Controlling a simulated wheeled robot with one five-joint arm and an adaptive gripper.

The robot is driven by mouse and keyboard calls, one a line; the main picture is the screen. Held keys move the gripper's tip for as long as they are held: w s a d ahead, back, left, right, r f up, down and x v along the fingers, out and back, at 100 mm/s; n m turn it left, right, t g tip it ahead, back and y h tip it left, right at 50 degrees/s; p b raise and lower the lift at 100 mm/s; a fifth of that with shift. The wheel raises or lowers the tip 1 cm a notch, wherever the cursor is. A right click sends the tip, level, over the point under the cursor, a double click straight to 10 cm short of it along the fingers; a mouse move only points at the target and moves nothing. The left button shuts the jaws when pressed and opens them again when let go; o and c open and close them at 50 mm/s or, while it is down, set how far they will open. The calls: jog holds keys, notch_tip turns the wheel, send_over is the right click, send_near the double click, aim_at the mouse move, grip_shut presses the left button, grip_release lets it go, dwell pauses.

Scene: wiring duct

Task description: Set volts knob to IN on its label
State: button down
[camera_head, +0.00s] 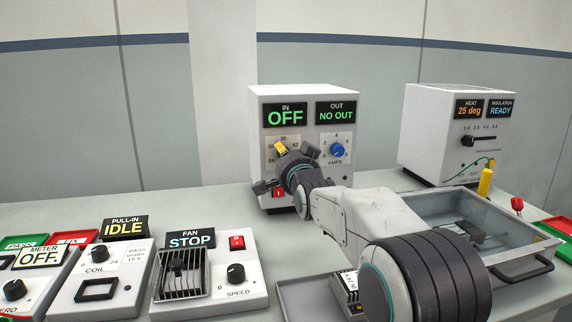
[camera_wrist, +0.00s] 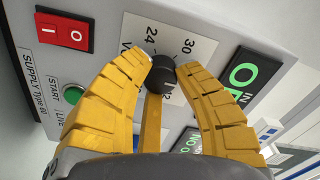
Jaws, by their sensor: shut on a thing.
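The power supply (camera_head: 330,95) stands at the back of the bench with its front towards me. Its IN display (camera_head: 287,114) reads OFF and its OUT display (camera_head: 336,112) reads NO OUT. My gripper (camera_head: 281,150) is at the volts knob, hiding it in the head view. In the wrist view, my gripper (camera_wrist: 162,68) has its yellow fingers closed on the black volts knob (camera_wrist: 160,75). The numbers 24 and 30 show on the dial plate (camera_wrist: 183,35) beside the knob.
The blue AMPS knob (camera_head: 337,150) sits right of my gripper. A red rocker switch (camera_wrist: 65,33) and a green start button (camera_wrist: 72,92) are close by. A small paper label (camera_head: 138,253) is on the coil box (camera_head: 82,285). An open metal tray (camera_head: 525,240) stands at right.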

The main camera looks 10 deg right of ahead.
jog(key=m+b, duration=0.2)
jog(key=m, duration=0.5)
jog(key=m+b, duration=0.2)
jog(key=m, duration=0.6)
jog(key=m+b, duration=0.2)
jog(key=m, duration=0.5)
jog(key=shift+r, duration=0.3)
jog(key=shift+r+m, duration=0.1)
jog(key=shift+m, duration=0.3)
jog(key=c, duration=1.3)
grip_release()
jog(key=o, duration=0.4)
jog(key=shift+f, duration=0.25)
jog(key=shift+s, duration=0.1)
jog(key=s, duration=1.1)
jog(key=shift+s, duration=0.35)
